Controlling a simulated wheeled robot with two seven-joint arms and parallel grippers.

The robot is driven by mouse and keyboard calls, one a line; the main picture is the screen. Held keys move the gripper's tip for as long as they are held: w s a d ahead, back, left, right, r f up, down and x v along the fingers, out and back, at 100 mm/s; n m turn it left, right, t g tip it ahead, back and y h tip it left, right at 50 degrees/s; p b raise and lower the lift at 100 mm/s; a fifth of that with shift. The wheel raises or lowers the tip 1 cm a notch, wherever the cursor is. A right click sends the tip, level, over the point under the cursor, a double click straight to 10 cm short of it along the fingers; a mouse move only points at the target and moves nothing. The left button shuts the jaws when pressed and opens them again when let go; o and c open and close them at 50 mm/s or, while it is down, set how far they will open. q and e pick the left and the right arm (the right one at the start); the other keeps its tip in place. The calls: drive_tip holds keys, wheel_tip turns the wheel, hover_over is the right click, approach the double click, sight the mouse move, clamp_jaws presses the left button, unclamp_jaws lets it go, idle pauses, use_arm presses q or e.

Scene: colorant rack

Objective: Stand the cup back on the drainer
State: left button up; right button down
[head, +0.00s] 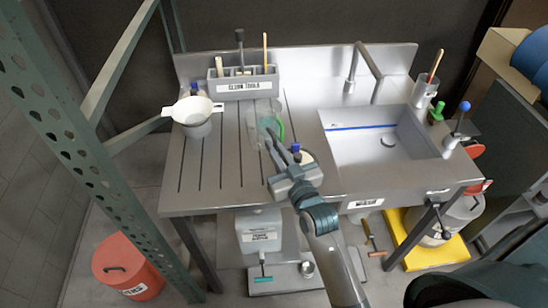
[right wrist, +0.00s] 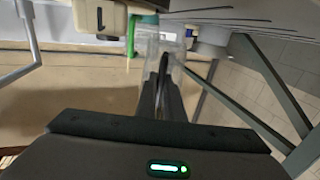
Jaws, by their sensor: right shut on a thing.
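A clear, see-through cup (head: 263,118) is over the grooved drainer (head: 215,168), in the left part of the steel sink unit. My right gripper (head: 272,138) is shut on the cup from the front. In the right wrist view the cup (right wrist: 160,45) is between and beyond the fingers (right wrist: 161,88). A green strip (head: 281,130) shows at the cup's right side; I cannot tell whether it belongs to it. I cannot tell if the cup touches the drainer. My left gripper is in neither view.
A white strainer on a grey pot (head: 197,128) stands on the drainer's left. A grey tool caddy (head: 243,86) is behind the cup. A blue-capped white container (head: 305,156) is close to my right gripper. The sink basin (head: 375,150) is to the right. Free grooves lie left of the cup.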

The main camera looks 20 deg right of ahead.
drive_tip(key=shift+f, duration=0.3)
wheel_tip(320, 180, down, 4)
drive_tip(key=shift+r+p, duration=0.15)
drive_tip(key=shift+p, duration=0.15)
drive_tip(key=shift+f, duration=0.2)
drive_tip(key=shift+f, duration=0.2)
drive_tip(key=c, duration=1.9)
unclamp_jaws()
drive_tip(key=shift+o, duration=0.2)
drive_tip(key=shift+r, duration=0.1)
